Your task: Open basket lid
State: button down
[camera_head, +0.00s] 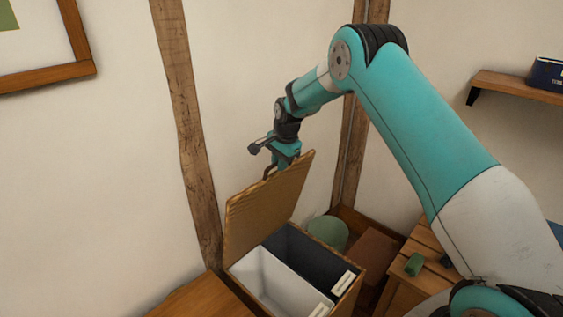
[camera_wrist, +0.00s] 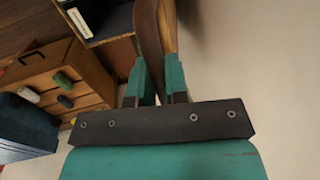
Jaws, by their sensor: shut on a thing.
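The wicker-coloured basket lid (camera_head: 262,207) is raised and stands steeply tilted at the back left of the basket (camera_head: 349,299). The basket is open and shows a white compartment (camera_head: 262,277) and a dark one (camera_head: 296,252). My gripper (camera_head: 282,166) is at the lid's top edge, shut on what looks like a dark loop handle there. In the wrist view my gripper (camera_wrist: 154,92) has its two teal fingers on either side of a brown strap-like piece (camera_wrist: 149,40). The exact contact is partly hidden by the fingers.
A wooden drawer unit (camera_wrist: 60,80) with coloured knobs stands beside the basket. A green round bin (camera_head: 328,232) is behind it. A wooden surface (camera_head: 200,298) lies at the left front. A wall shelf (camera_head: 510,86) is at the right. Walls and timber posts are close behind the lid.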

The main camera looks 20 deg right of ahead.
jog(key=c, duration=1.1)
grip_release()
jog(key=shift+c, duration=0.2)
jog(key=s+d+r+b, duration=0.1)
jog(key=s+r, duration=0.2)
jog(key=r, duration=1.4)
jog(key=shift+d, duration=0.15)
jog(key=s+a+r+n+y+p, duration=0.1)
jog(key=s+a+r+n, duration=0.2)
jog(key=s+a+n, duration=0.45)
jog(key=s+a+r+n+y, duration=0.1)
jog(key=s+a+r+n, duration=0.25)
jog(key=s, duration=0.65)
jog(key=s+a+f+n+g, duration=0.1)
jog(key=s+n, duration=0.4)
jog(key=s, duration=0.6)
jog(key=s+a+f+n+g+y+p, duration=0.1)
jog(key=s+a+n, duration=0.3)
jog(key=s, duration=0.7)
jog(key=shift+s+a+f+n, duration=0.15)
jog(key=shift+a+f+n, duration=0.15)
jog(key=shift+f+n, duration=0.15)
